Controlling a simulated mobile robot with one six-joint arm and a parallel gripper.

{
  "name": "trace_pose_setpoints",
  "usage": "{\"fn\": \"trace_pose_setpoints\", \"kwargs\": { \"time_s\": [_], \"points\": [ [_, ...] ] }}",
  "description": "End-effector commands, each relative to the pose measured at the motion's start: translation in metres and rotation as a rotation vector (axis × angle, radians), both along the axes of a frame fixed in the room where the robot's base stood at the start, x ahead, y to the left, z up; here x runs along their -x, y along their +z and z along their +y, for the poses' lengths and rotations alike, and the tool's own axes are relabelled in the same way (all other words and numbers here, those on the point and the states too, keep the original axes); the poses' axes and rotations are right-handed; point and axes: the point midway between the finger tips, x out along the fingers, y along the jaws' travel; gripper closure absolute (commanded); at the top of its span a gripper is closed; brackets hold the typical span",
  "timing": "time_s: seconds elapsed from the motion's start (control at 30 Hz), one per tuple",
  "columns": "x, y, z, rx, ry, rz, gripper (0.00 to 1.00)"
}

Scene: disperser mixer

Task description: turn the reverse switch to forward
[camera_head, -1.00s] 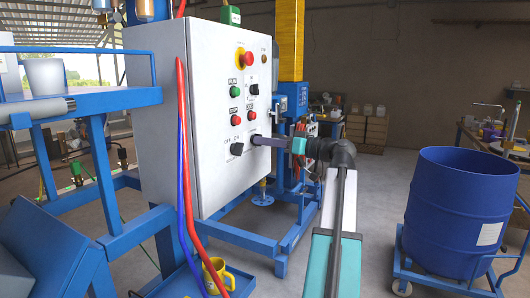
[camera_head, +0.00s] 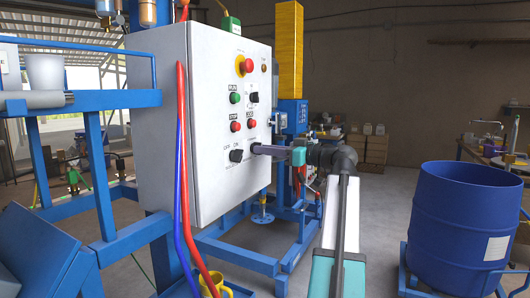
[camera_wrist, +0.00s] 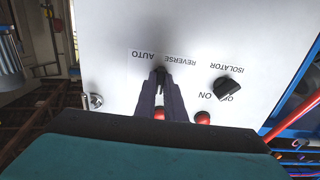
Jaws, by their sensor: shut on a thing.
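The control box (camera_head: 205,100) has a light grey front panel with switches and buttons. My gripper (camera_head: 256,149) reaches in from the right to the lower right of that panel, and its fingers hide the reverse switch in the head view. In the wrist view, which sees the panel upside down, my gripper (camera_wrist: 161,80) has both fingertips closed on the small dark reverse switch (camera_wrist: 161,71), by the REVERSE and AUTO labels. The switch's pointing direction is hard to tell between the fingers.
The black isolator knob (camera_head: 236,155) sits just left of my fingers and also shows in the wrist view (camera_wrist: 228,88). Red and green buttons are above. Red and blue hoses (camera_head: 182,190) hang along the box's left edge. A blue drum (camera_head: 465,225) stands at right.

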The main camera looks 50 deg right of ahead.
Motion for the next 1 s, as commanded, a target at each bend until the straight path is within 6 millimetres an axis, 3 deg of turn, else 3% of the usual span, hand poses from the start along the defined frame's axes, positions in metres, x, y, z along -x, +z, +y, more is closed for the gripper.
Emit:
{"fn": "trace_pose_setpoints", "kwargs": {
  "time_s": [0.13,0.17,0.27,0.67,1.0],
  "points": [
    [0.000,0.000,0.000,-0.001,0.000,0.000,1.00],
    [0.000,0.000,0.000,-0.001,0.000,0.000,0.87],
    [0.000,0.000,0.000,-0.001,0.000,0.000,0.72],
    [0.002,0.000,-0.001,-0.001,0.000,0.000,0.72],
    [0.033,0.000,-0.008,-0.001,-0.002,0.000,0.72]
  ]
}}
